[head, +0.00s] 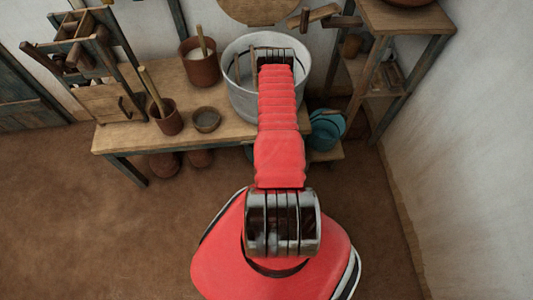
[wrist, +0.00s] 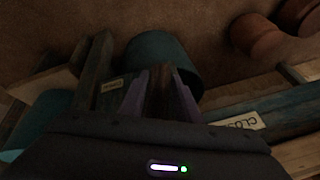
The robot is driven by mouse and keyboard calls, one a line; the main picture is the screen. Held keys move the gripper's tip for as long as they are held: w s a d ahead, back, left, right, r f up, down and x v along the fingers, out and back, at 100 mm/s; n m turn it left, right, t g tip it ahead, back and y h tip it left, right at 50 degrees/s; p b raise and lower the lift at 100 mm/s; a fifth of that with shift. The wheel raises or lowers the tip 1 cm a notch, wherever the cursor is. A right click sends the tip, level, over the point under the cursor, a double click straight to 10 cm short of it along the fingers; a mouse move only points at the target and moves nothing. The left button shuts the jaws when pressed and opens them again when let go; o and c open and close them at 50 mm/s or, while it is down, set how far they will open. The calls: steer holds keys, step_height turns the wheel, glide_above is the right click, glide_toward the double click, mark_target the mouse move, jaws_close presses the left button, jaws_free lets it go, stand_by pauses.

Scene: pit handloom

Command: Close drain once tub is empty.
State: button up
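The pale grey tub (head: 237,98) stands on the wooden bench, partly covered by my arm. The part of its inside that shows looks grey; I cannot tell whether liquid is in it. In the wrist view, my gripper (wrist: 159,80) has two purple fingers on either side of a dark brown wooden piece (wrist: 158,92), perhaps the drain handle. I cannot tell whether the fingers touch it. A label reading "CLOS…" (wrist: 241,122) lies right of the fingers, and a small unreadable label (wrist: 112,86) lies left. The drain opening is not visible.
A teal vessel (wrist: 160,52) sits beyond the fingers; teal vessels (head: 326,130) also show below the tub's right side. Pots (head: 200,68) and a small bowl (head: 206,119) stand on the bench (head: 125,135). A wooden shelf stand (head: 405,20) is at right. Left floor is clear.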

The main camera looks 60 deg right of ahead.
jaws_close()
